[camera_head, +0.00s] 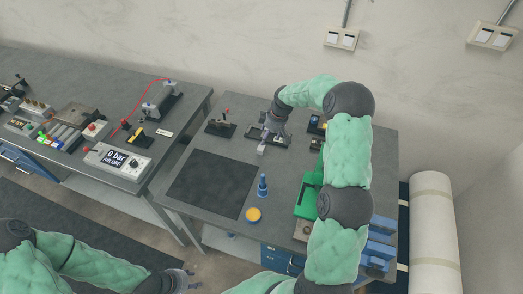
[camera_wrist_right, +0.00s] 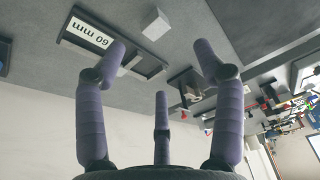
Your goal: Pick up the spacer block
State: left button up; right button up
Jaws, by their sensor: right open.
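The spacer block appears to be the small pale grey block (camera_head: 262,148) on the right-hand table; it also shows in the right wrist view (camera_wrist_right: 156,23), top centre. It stands just outside a dark shallow tray (camera_wrist_right: 72,40) labelled "60 mm". My right gripper (camera_head: 269,130) is over the tray, close to the block. In the right wrist view its fingers (camera_wrist_right: 160,58) are spread and empty, with the block beyond the tips and apart from them. My left gripper (camera_head: 186,280) is low at the bottom of the head view, away from the table; its finger opening is unclear.
A dark mat (camera_head: 212,183) covers the table's front left. A blue post (camera_head: 262,187) and a yellow round piece (camera_head: 253,214) stand near the front. A green fixture (camera_head: 309,195) is at right, partly behind my right arm. A second bench (camera_head: 60,75) stands left.

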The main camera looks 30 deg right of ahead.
jog(key=f, duration=0.2)
jog(key=b, duration=0.1)
send_over(261, 148)
jog(key=s+d, duration=0.1)
jog(key=s, duration=0.1)
jog(key=f, duration=0.4)
jog(key=shift+s, duration=0.2)
jog(key=shift+w+x, duration=0.2)
jog(key=shift+x, duration=1.3)
jog(key=shift+w+x, duration=0.15)
jog(key=shift+x, duration=1.4)
jog(key=shift+r, duration=0.1)
jog(key=c, duration=1.3)
